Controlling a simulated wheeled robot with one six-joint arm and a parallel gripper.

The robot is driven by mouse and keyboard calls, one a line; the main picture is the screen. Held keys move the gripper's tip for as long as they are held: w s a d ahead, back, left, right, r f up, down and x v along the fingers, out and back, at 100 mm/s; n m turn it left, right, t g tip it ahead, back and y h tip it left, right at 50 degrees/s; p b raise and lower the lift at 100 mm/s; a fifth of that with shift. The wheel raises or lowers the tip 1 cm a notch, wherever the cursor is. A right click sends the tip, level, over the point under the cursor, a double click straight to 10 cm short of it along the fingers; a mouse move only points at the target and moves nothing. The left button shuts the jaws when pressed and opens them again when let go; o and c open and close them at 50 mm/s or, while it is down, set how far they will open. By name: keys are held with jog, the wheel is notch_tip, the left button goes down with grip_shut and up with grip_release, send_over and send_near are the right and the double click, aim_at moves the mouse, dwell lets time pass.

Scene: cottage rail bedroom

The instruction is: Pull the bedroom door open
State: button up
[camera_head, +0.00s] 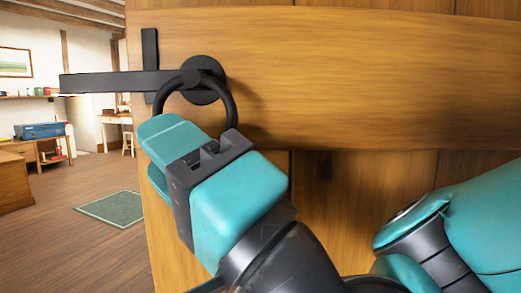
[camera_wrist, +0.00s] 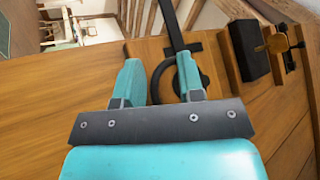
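The bedroom door (camera_head: 350,80) is plain wood and fills the right of the head view. Its left edge stands clear, with a room showing past it. A black ring handle (camera_head: 234,105) hangs from a round plate, and a black latch bar (camera_head: 110,82) reaches left past the door edge. My gripper (camera_head: 152,155) is at the ring's lower part. In the wrist view, its teal fingers (camera_wrist: 160,62) are apart. The ring (camera_wrist: 155,82) shows between them, and its other side is behind the right finger. Whether either finger touches the ring I cannot tell.
Past the door edge lies an open wooden floor (camera_head: 70,240) with a green rug (camera_head: 112,208). A black block (camera_wrist: 248,50) is near the latch in the wrist view.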

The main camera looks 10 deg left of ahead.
jog(key=b+v, duration=0.9)
jog(key=v, duration=0.3)
jog(key=shift+r, duration=0.1)
